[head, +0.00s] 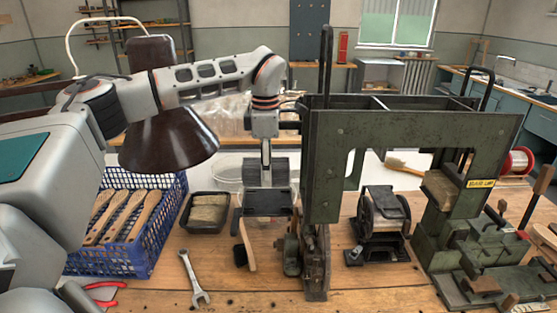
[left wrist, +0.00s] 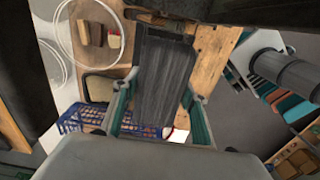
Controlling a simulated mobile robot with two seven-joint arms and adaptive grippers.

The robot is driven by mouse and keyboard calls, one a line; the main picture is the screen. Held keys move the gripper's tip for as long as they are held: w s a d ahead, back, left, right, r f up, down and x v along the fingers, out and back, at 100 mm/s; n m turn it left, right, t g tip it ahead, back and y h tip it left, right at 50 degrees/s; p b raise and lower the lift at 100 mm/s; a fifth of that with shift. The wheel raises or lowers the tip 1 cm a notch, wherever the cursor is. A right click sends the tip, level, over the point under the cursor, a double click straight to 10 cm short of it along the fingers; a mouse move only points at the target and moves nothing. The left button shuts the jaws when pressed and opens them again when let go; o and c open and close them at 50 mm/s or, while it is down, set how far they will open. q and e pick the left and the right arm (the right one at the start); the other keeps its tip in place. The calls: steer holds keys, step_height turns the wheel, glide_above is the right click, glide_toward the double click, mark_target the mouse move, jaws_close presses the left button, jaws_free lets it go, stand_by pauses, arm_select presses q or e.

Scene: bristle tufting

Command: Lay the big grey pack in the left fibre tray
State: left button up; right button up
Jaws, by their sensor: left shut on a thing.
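My left gripper (head: 266,218) hangs over the bench, left of the green machine, pointing down. It is shut on a big dark grey pack (left wrist: 165,78), which shows long and ribbed between the two fingers in the left wrist view. In the head view the pack (head: 268,199) is a dark slab between the fingers, above the bench top. The green machine (head: 340,150) has an open-topped frame (head: 405,104) with dividers along its top; I cannot tell for sure whether these compartments are the fibre trays. My right gripper is not in view.
A small black tray (head: 187,222) holding a beige block (head: 207,211) stands left of the gripper. A blue basket (head: 130,255) holds wooden brush bodies. A wrench (head: 193,280) and a brush (head: 247,250) lie in front. A reel device (head: 383,220) stands under the machine's arch.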

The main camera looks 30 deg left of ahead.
arm_select(q)
steer(key=shift+w+f, duration=0.1)
steer(key=shift+w, duration=0.2)
steer(key=shift+s+f, duration=0.3)
steer(key=shift+s, duration=0.05)
steer(key=shift+f, duration=0.3)
steer(key=shift+w+f, duration=0.15)
steer(key=shift+f, duration=1.45)
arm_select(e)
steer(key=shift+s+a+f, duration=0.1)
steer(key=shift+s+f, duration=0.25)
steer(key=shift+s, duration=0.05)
arm_select(q)
steer(key=shift+d, duration=0.1)
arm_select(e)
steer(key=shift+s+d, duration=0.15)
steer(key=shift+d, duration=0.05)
arm_select(q)
steer(key=shift+f, duration=0.1)
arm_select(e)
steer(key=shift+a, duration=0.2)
arm_select(q)
steer(key=shift+f, duration=0.3)
